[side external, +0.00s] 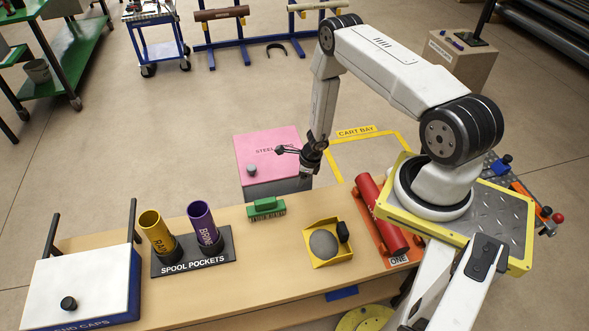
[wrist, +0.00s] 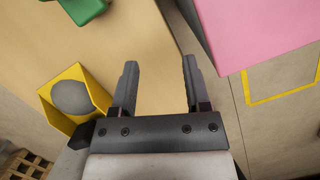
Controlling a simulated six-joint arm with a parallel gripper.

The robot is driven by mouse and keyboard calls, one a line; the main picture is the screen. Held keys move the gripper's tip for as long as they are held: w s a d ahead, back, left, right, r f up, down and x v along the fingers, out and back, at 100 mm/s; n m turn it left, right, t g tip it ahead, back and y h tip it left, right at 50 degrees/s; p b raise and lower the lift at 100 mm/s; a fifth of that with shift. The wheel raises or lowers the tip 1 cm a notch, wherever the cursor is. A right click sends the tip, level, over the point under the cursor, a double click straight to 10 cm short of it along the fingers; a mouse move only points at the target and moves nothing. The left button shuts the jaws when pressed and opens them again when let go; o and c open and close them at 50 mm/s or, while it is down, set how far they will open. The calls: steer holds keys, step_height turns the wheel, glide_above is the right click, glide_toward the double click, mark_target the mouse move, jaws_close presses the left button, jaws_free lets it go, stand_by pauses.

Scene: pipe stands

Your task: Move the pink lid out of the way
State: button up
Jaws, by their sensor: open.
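The pink lid (side external: 266,146) lies flat on a grey box (side external: 278,187) on the floor behind the bench. It has a small grey knob (side external: 252,170) near its front left and dark lettering partly hidden by my gripper. In the wrist view the lid (wrist: 262,30) fills the top right, and its knob is out of frame. My gripper (side external: 286,150) shows over the lid's right part in the side view. Its two dark fingers (wrist: 159,68) are apart with nothing between them. They point over the bench edge, left of the lid in the wrist view.
The wooden bench (side external: 200,285) holds a green brush-like block (side external: 266,208), a yellow tray (side external: 322,256) with a grey ball, and a red cylinder (side external: 378,212). Yellow and purple tubes stand in a black spool holder (side external: 195,258). The yellow-outlined cart bay (side external: 365,157) is empty floor.

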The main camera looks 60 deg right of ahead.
steer(key=shift+s+d, duration=0.2)
steer(key=shift+s, duration=0.55)
steer(key=shift+s, duration=0.1)
steer(key=s+d, duration=0.2)
steer(key=s, duration=0.7)
steer(key=shift+s, duration=0.15)
stand_by(1.0)
steer(key=o, duration=0.4)
steer(key=shift+d+r, duration=0.1)
steer(key=shift+r, duration=0.05)
steer(key=shift+r, duration=3.4)
